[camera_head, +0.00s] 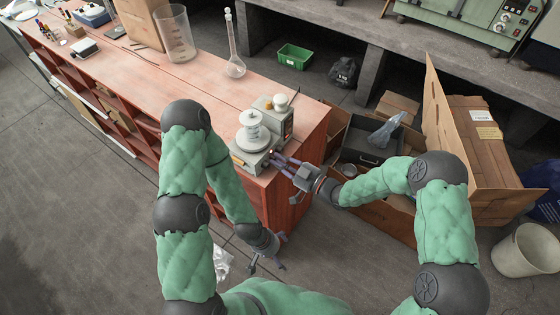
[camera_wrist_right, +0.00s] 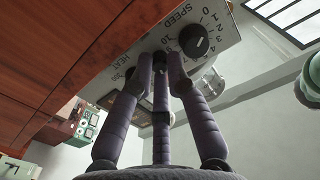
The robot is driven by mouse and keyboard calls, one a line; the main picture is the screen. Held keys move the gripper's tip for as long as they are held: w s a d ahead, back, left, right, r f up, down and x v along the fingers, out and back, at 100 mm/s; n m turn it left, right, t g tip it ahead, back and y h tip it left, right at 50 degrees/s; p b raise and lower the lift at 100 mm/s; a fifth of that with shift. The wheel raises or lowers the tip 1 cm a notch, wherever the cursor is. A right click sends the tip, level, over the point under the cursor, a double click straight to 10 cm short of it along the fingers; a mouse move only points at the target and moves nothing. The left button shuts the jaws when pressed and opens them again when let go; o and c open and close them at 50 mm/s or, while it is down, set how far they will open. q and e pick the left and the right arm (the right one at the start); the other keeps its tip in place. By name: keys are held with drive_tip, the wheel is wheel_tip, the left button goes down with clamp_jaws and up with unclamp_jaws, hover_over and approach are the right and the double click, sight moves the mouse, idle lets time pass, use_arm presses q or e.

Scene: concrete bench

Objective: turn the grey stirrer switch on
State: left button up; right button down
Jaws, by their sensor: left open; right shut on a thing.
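The grey stirrer (camera_head: 246,160) stands near the right end of the red bench, with a white round piece on top. Its front panel (camera_wrist_right: 229,31) in the right wrist view has a black speed dial (camera_wrist_right: 195,40) and a HEAT label. My right gripper (camera_head: 278,160) is at this front. Its fingers (camera_wrist_right: 162,68) are shut close together over the heat side, beside the speed dial. They hide what they hold, and I cannot make out the switch. My left gripper (camera_head: 266,264) is open and empty, low beside the bench end.
A second grey device (camera_head: 276,112) stands just behind the stirrer. A flask (camera_head: 235,68) and a beaker (camera_head: 176,40) stand farther back on the bench (camera_head: 120,70). Open cardboard boxes (camera_head: 470,150) and a white bin (camera_head: 525,250) are on the floor at the right.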

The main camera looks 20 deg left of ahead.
drive_tip(key=shift+r, duration=0.15)
drive_tip(key=c, duration=1.5)
unclamp_jaws()
